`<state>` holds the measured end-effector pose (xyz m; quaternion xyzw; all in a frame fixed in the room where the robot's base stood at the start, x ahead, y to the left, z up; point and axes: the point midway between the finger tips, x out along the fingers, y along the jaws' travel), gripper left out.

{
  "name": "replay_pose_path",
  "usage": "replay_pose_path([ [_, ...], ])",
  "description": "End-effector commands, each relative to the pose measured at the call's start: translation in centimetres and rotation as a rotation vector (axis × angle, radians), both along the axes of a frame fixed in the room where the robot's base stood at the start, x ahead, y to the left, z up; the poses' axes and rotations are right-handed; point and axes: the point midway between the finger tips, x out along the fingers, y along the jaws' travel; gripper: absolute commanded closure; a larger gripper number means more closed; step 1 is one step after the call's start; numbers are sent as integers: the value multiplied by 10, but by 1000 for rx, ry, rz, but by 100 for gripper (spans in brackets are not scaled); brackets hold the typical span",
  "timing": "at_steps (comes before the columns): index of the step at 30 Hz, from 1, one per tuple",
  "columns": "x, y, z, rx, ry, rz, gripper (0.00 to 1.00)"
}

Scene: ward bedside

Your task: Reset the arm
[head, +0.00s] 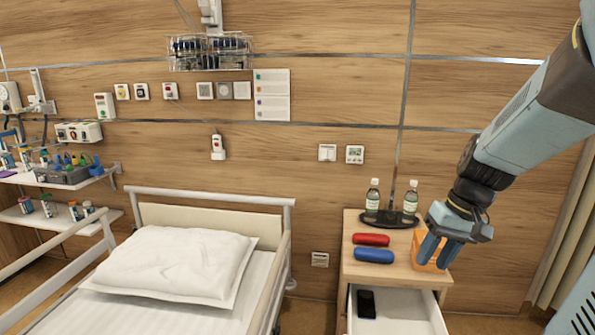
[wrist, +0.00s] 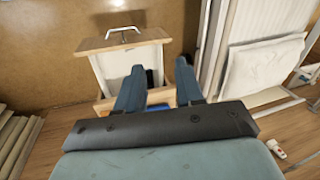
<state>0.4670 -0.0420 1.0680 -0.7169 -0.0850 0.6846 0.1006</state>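My gripper (head: 436,250) hangs at the end of my arm over the right side of the bedside cabinet (head: 349,226), in front of an orange box (head: 421,254) that it partly covers in the head view. In the wrist view my gripper (wrist: 160,80) shows two blue-grey fingers spread apart with an empty gap between them. The cabinet's open drawer (wrist: 118,67) lies beyond the fingers there. A dark phone-like object (head: 367,303) lies in the drawer in the head view.
A red case (head: 371,239) and a blue case (head: 374,256) lie on the cabinet top. The bed with a white pillow (head: 175,266) stands left. The drawer (head: 398,315) sticks out at the front.

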Motion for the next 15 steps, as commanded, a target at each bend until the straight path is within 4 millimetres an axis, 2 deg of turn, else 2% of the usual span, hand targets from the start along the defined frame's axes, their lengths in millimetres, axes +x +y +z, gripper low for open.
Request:
replay_pose_path([
  [3,-11,10,20,-61,-59,7,63],
  [15,-50,33,78,-215,-290,-12,63],
])
